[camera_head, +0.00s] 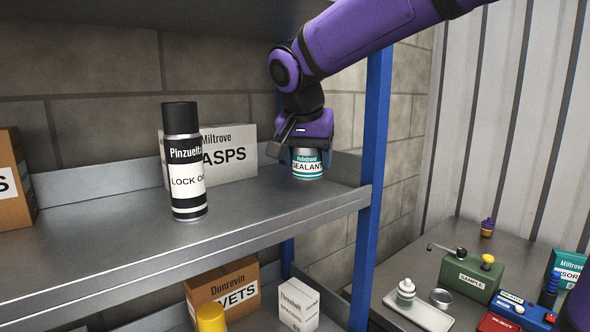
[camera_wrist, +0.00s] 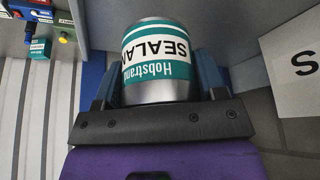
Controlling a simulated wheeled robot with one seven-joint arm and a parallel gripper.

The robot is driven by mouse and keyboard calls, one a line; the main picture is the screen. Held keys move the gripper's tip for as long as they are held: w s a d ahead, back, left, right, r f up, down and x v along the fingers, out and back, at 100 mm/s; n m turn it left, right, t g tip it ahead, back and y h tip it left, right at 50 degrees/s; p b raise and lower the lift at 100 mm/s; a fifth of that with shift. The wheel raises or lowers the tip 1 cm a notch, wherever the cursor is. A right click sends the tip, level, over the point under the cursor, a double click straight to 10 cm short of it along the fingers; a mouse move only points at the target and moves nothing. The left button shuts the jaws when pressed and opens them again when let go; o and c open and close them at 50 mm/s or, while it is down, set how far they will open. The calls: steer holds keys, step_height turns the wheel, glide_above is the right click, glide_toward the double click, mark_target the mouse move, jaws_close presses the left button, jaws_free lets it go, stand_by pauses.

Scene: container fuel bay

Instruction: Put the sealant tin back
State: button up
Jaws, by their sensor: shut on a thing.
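The sealant tin (camera_head: 308,165) is a short metal can with a white and teal label. It is at the right end of the grey metal shelf (camera_head: 270,208), near the blue post. My gripper (camera_head: 300,148) reaches down from above and is shut on the tin's upper part. In the wrist view the tin (camera_wrist: 158,62) sits between my two fingers (camera_wrist: 158,85), its label reading upside down. The tin's base is at or very near the shelf surface; I cannot tell whether it touches.
A black and white spray can (camera_head: 184,165) stands left of the tin, with a white box (camera_head: 229,152) behind it. The blue post (camera_head: 374,130) is close on the right. The shelf front between can and post is clear. A bench (camera_head: 400,268) with several items stands lower right.

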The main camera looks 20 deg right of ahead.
steer(key=w, duration=0.7)
steer(key=shift+w+f, duration=0.1)
steer(key=shift+f, duration=1.95)
steer(key=shift+f, duration=0.1)
steer(key=o, duration=1.1)
steer(key=shift+f, duration=0.1)
steer(key=v, duration=0.5)
steer(key=s+a, duration=0.2)
steer(key=s, duration=0.1)
steer(key=s+a, duration=0.5)
steer(key=s, duration=0.1)
steer(key=shift+s+a, duration=0.2)
steer(key=shift+s, duration=0.1)
